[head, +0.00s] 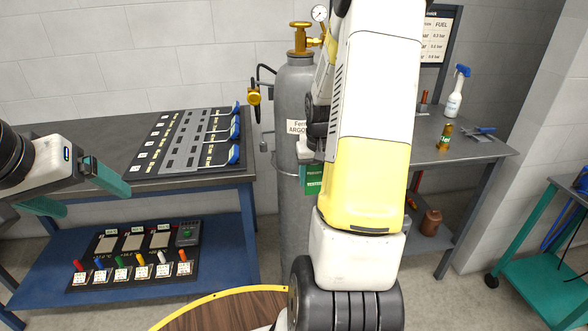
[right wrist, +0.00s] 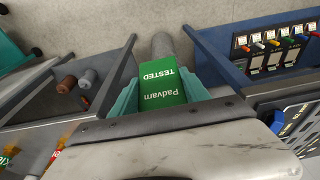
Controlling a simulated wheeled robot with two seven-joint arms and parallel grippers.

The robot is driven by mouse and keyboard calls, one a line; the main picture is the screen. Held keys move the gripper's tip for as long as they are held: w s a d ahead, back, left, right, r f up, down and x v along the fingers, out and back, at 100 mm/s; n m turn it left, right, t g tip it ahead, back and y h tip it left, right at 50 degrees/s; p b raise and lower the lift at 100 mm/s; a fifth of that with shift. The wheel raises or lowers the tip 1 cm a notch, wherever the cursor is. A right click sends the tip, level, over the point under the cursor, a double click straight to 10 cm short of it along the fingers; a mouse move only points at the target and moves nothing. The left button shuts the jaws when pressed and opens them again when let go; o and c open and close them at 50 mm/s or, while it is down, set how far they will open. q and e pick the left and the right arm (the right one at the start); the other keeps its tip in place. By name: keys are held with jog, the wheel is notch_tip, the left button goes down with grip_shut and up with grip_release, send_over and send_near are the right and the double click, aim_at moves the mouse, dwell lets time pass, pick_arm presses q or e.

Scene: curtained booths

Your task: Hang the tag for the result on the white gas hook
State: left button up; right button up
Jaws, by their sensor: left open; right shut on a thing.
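My right gripper (right wrist: 165,92) is shut on a green tag (right wrist: 163,84), which reads "Padvarn TESTED" in the right wrist view. In the head view the green tag (head: 313,180) shows in front of the grey gas cylinder (head: 296,220), partly behind my right arm. Whether it touches the cylinder cannot be told. A row of coloured pegs stands on the lower blue shelf; the white peg (head: 161,257) is second from the right, above a small label card. I cannot read which hook is the gas hook. My left gripper (head: 95,200) is open and empty at the far left.
A bench (head: 100,135) at left carries a panel with blue-handled items (head: 233,154). The cylinder has a brass valve and gauge (head: 319,13). A right bench holds a spray bottle (head: 456,95). A teal cart (head: 545,285) stands at far right.

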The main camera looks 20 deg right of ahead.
jog(key=w+d+f, duration=0.1)
jog(key=w+d, duration=0.1)
jog(key=w, duration=0.6)
jog(key=shift+w+f, duration=0.15)
jog(key=shift+f, duration=0.1)
dwell(0.6)
dwell(0.5)
jog(key=o, duration=1.4)
